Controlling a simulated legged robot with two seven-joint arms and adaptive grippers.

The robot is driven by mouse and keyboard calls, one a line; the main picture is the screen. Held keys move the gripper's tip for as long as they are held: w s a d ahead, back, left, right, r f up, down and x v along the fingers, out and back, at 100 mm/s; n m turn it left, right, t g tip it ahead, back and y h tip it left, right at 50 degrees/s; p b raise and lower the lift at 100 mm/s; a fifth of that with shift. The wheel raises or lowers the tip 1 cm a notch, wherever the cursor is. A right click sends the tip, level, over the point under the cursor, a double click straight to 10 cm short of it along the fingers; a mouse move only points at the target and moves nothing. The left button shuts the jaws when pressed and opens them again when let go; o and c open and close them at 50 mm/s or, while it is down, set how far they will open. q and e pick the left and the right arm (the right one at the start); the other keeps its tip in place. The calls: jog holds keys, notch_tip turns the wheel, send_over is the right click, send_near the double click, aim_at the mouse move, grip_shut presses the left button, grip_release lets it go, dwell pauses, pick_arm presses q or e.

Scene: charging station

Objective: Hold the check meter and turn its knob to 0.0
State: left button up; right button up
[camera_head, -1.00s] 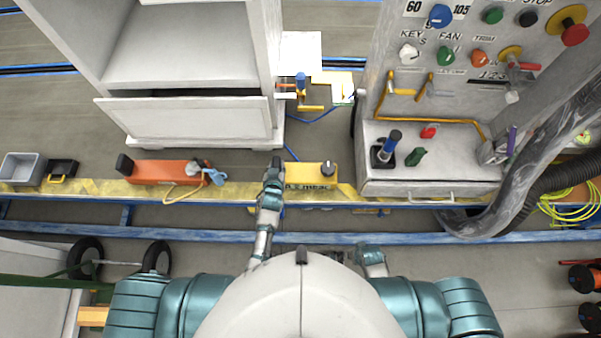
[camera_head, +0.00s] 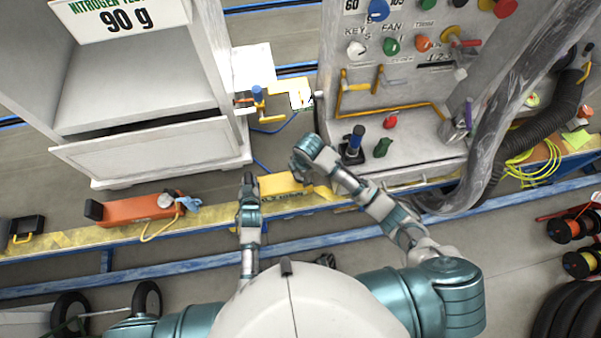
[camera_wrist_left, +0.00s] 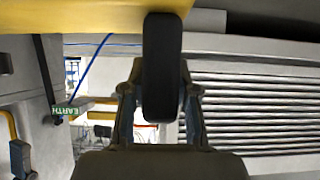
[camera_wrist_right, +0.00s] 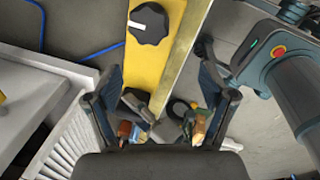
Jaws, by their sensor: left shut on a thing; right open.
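My right gripper (camera_head: 305,168) is over the meter's right end. In the right wrist view this gripper (camera_wrist_right: 160,105) is open and empty, with the black knob (camera_wrist_right: 150,23) beyond its fingertips. A white mark on the knob points left. The scale is not readable.
An orange device (camera_head: 140,209) with a clip lies on the ledge to the left. A grey control cabinet (camera_head: 400,150) with knobs and a black-handled lever (camera_head: 354,142) stands close to my right gripper. A white cabinet (camera_head: 150,150) stands at the left. A thick hose hangs at right.

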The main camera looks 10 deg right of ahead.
jog(key=w+r+n+g+h, duration=0.1)
jog(key=w+r+n+g, duration=0.15)
jog(key=n, duration=0.55)
jog(key=shift+t, duration=0.45)
jog(key=f, duration=1.1)
jog(key=shift+w+d+f, duration=0.2)
jog(key=shift+w+d, duration=0.15)
jog(key=shift+w, duration=0.05)
jog(key=c, duration=1.1)
